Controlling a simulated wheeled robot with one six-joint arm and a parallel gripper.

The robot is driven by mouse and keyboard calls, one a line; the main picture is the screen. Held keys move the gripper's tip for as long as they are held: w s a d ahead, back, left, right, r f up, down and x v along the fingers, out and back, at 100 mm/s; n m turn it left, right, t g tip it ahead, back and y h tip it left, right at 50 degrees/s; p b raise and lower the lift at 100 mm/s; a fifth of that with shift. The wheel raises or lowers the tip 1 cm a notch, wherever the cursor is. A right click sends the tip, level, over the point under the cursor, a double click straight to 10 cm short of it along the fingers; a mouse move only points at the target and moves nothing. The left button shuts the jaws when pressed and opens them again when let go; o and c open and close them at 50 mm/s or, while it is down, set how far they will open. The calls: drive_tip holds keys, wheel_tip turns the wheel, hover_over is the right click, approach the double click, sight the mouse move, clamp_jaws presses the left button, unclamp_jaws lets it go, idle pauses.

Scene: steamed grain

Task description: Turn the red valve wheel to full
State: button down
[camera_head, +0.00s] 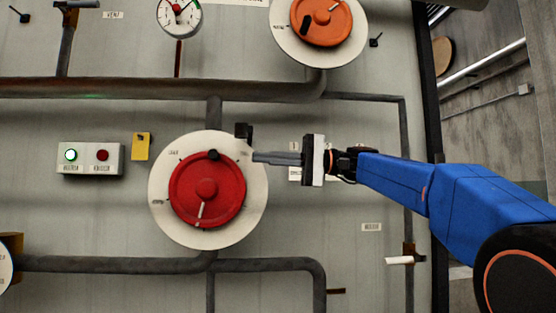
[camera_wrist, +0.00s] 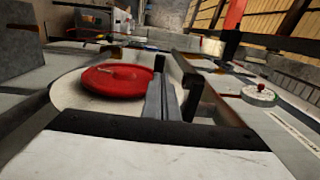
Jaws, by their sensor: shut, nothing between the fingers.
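The red valve wheel (camera_head: 207,190) sits on a round white dial plate (camera_head: 170,222) on the grey panel in the head view. A black knob (camera_head: 213,155) is near the wheel's top. A pale line on the wheel runs from near its hub downward and slightly left. The dial labels are too small to read surely. My gripper (camera_head: 256,157) is shut and empty, its tips over the plate's upper right edge, to the right of the wheel and apart from it. The wheel (camera_wrist: 115,78) also shows in the wrist view, left of my shut fingers (camera_wrist: 163,92).
A black block (camera_head: 243,131) stands at the plate's upper right rim, close to my fingertips. An orange wheel (camera_head: 321,20) is above right, a gauge (camera_head: 179,15) above. Pipes (camera_head: 120,89) cross the panel. A lamp box (camera_head: 90,158) and yellow tag (camera_head: 141,146) are at left.

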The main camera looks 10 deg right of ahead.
sight(219, 155)
drive_tip(key=shift+w+a+r, duration=0.1)
drive_tip(key=shift+a, duration=1.9)
drive_tip(key=shift+w+a+r, duration=0.1)
drive_tip(key=shift+a, duration=1.85)
drive_tip(key=shift+h, duration=0.8)
drive_tip(key=shift+a+r, duration=0.35)
drive_tip(key=shift+a, duration=0.3)
drive_tip(key=shift+a+r, duration=0.4)
drive_tip(key=shift+a, duration=0.2)
drive_tip(key=shift+a+r, duration=0.35)
drive_tip(key=shift+a, duration=0.3)
drive_tip(key=shift+d, duration=0.1)
